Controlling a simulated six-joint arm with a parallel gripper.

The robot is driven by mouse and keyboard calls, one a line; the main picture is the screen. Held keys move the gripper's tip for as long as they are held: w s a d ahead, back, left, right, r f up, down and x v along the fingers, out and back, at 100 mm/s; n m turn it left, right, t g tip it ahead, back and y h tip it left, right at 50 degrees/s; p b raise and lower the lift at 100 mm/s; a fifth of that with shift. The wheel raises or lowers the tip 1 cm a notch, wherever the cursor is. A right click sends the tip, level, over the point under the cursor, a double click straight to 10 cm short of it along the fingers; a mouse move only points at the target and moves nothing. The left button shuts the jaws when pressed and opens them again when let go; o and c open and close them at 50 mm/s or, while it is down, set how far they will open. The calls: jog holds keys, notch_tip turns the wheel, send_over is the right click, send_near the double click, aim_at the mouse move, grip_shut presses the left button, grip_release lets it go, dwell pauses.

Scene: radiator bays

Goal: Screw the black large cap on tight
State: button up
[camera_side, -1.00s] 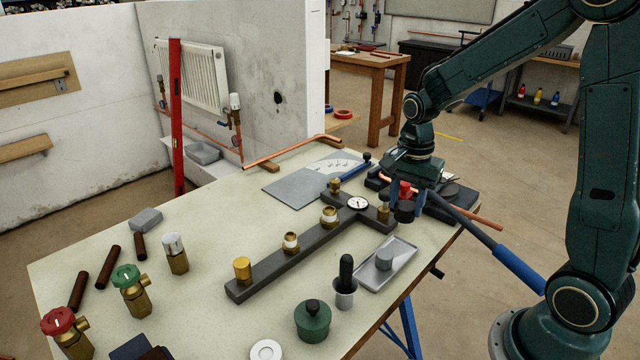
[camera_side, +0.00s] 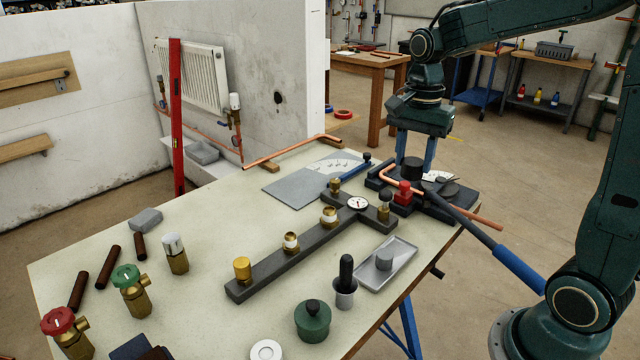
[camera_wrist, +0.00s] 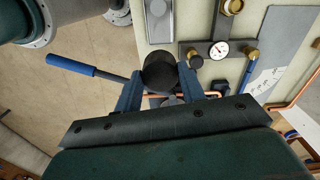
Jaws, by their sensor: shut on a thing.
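My gripper (camera_side: 415,160) is shut on the black large cap (camera_side: 412,168), holding it above the pipe bender at the far right of the bench. In the wrist view the cap (camera_wrist: 160,72) sits between the two blue fingers, its underside hidden. The dark T-shaped manifold (camera_side: 268,277) lies to the left, apart from the cap.
The pressure gauge (camera_side: 358,203) and a dark-topped brass fitting (camera_side: 385,208) stand near the manifold's cross end. A red block (camera_side: 403,192) and bent copper pipe lie below my gripper. A grey tray (camera_side: 400,255), black-handled tool (camera_side: 346,275) and green pot (camera_side: 313,321) stand in front.

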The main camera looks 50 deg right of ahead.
jog(key=shift+w, duration=0.1)
dwell(0.3)
jog(key=shift+w+a+f, duration=0.1)
jog(key=shift+w+f, duration=0.1)
jog(key=shift+w, duration=0.4)
jog(key=w+a+f, duration=0.3)
jog(key=w+f, duration=0.1)
jog(key=w, duration=0.5)
send_over(329, 209)
notch_tip(329, 209, down, 3)
jog(key=shift+f, duration=0.15)
jog(key=shift+f, duration=0.1)
jog(key=shift+f, duration=2.15)
jog(key=shift+f, duration=1.1)
jog(key=o, duration=1.1)
